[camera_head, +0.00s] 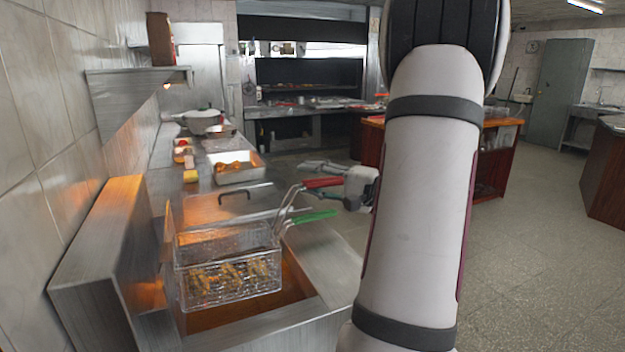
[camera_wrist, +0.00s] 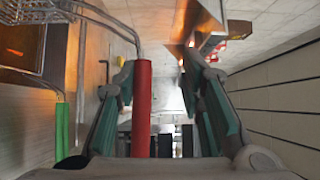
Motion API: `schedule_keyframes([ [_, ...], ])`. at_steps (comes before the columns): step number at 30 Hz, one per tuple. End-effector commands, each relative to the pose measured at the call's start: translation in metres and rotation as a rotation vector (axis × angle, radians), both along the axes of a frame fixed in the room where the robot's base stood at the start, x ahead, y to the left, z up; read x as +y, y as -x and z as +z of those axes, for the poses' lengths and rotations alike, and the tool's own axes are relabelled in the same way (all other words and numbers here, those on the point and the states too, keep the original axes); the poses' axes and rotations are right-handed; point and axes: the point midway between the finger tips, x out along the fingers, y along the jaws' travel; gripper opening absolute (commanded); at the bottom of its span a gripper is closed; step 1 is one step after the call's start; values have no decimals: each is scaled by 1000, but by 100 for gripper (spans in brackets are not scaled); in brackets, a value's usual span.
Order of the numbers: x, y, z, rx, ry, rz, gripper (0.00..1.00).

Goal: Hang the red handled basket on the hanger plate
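The red handle (camera_head: 323,182) belongs to a wire basket (camera_head: 228,270) that sits over the fryer well, with fries showing through its mesh. A green handle (camera_head: 315,216) lies just below the red one; I cannot clearly separate its basket. My gripper (camera_head: 328,181) is at the red handle. In the wrist view, the red handle (camera_wrist: 141,105) stands between the open fingers of my gripper (camera_wrist: 160,85), close to the left finger, with a wide gap to the right one. A tall steel panel (camera_head: 105,245) stands left of the fryer; I cannot tell whether it is the hanger plate.
The fryer's steel rim (camera_head: 320,262) surrounds the well. A lid with a dark handle (camera_head: 234,195) lies behind the basket. A food tray (camera_head: 240,170) and a pot (camera_head: 203,122) stand farther back on the counter. Open floor (camera_head: 540,250) lies right of my arm.

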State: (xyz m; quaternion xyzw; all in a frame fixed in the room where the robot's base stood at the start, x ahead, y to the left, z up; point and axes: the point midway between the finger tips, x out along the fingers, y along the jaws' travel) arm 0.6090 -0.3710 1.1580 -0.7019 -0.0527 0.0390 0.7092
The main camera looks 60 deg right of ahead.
Motion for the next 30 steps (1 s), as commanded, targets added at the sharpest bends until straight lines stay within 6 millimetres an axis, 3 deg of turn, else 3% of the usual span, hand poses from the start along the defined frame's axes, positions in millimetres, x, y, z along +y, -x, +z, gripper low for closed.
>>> schedule_keyframes([
  [11, -2, 9, 0, 1, 2, -2, 35],
  [24, -13, 91, -2, 1, 1, -5, 35],
  [30, -16, 114, -3, 1, 1, -3, 35],
])
